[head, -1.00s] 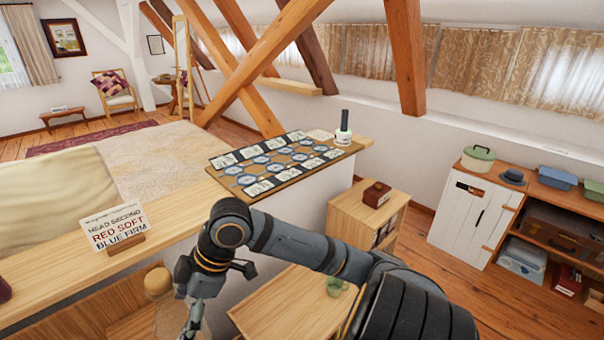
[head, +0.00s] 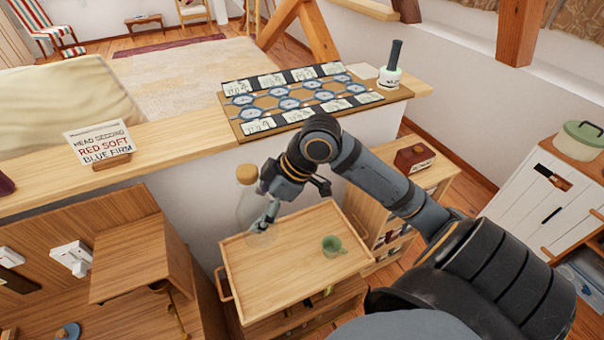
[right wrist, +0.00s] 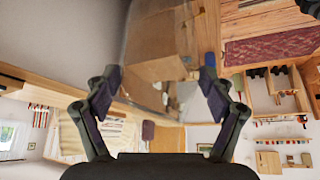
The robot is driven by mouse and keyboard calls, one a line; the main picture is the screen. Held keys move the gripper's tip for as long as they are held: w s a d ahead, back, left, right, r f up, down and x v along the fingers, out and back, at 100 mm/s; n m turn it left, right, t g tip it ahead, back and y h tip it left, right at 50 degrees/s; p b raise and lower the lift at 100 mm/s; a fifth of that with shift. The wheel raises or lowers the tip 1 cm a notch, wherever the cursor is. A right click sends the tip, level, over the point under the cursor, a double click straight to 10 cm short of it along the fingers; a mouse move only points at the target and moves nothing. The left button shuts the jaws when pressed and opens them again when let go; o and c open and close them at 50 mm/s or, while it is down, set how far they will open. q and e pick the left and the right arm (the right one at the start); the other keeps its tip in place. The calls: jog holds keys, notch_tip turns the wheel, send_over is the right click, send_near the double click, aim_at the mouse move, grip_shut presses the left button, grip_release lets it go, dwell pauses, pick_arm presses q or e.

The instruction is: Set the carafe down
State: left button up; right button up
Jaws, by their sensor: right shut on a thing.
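The carafe (head: 246,208) is clear glass with a round cork stopper (head: 246,174). It stands about upright at the far left part of the wooden tray-topped trolley (head: 285,270); I cannot tell whether its base touches the top. My right gripper (head: 266,215) is shut on the carafe from its right side. In the right wrist view, the see-through glass (right wrist: 168,45) fills the space between the two fingers (right wrist: 160,85). My left gripper is not in view.
A green cup (head: 332,246) stands on the trolley, right of the carafe. Behind is a ledge with a sign (head: 98,145), a patterned board (head: 300,100) and a dark-necked bottle (head: 391,70). A wooden cabinet (head: 140,258) stands left. The trolley's front part is clear.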

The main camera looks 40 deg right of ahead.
jog(key=shift+m+h, duration=0.3)
jog(key=shift+m, duration=0.3)
jog(key=f+b, duration=0.2)
jog(key=f, duration=0.1)
jog(key=f+b, duration=0.2)
jog(key=f, duration=0.2)
jog(key=f+b, duration=0.3)
jog(key=shift+w+a+f, duration=0.15)
jog(key=shift+w+a, duration=0.05)
jog(key=shift+w, duration=0.2)
notch_tip(320, 180, down, 13)
jog(key=w+m+t+h+b, duration=0.1)
jog(key=m+b, duration=0.2)
jog(key=b, duration=0.8)
pick_arm(q)
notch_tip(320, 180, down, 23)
jog(key=b, duration=0.2)
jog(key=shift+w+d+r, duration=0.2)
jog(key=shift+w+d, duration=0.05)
pick_arm(e)
jog(key=w+d+f, duration=0.8)
jog(key=d+f, duration=0.4)
jog(key=f, duration=0.1)
jog(key=shift+w+f, duration=0.25)
jog(key=shift+w, duration=0.1)
jog(key=shift+f, duration=0.1)
jog(key=o, duration=1.5)
jog(key=shift+o, duration=1)
jog(key=shift+s, duration=0.1)
